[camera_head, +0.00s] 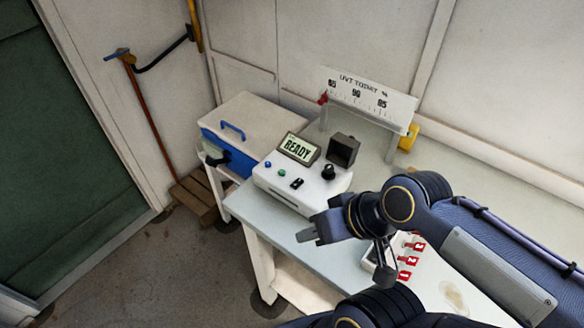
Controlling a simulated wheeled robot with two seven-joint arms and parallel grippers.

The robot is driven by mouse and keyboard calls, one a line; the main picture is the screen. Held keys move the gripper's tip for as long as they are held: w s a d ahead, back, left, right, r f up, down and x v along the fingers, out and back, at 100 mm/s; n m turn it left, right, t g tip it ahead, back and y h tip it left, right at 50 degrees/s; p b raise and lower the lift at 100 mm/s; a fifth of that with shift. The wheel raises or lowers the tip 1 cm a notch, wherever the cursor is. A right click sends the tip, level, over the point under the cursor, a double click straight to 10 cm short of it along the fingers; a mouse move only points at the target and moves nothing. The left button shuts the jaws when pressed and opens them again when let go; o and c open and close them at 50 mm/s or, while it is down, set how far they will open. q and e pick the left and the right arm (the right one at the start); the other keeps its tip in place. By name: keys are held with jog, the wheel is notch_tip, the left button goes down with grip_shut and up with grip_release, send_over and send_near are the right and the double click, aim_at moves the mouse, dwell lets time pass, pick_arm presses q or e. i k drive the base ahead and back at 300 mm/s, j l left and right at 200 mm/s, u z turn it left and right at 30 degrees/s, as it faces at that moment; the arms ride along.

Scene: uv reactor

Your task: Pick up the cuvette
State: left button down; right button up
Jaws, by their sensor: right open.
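I cannot make out the cuvette in the head view; my right arm covers part of the bench beside the red-marked items. My right gripper (312,228) is open with nothing visible between its fingers. It is over the bench's front edge, just in front of the white instrument (274,184), whose screen (298,148) reads READY. A small white tray (369,263) with red-marked items (407,262) is partly hidden behind my right arm.
The pale bench (450,170) carries a dark square box (343,150) and a UVT TODAY % scale board (368,97). A blue-and-white cooler (229,150) stands left of the instrument. The bench is clear at the back right.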

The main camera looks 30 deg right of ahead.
aim_at(328, 170)
jog(key=z, duration=1.35)
jog(key=i+j+z, duration=0.1)
jog(key=j, duration=0.4)
jog(key=i+j+z, duration=0.1)
jog(key=j, duration=0.35)
jog(key=i+j+z, duration=0.15)
jog(key=j, duration=0.35)
jog(key=i+j+z, duration=0.1)
jog(key=j, duration=0.4)
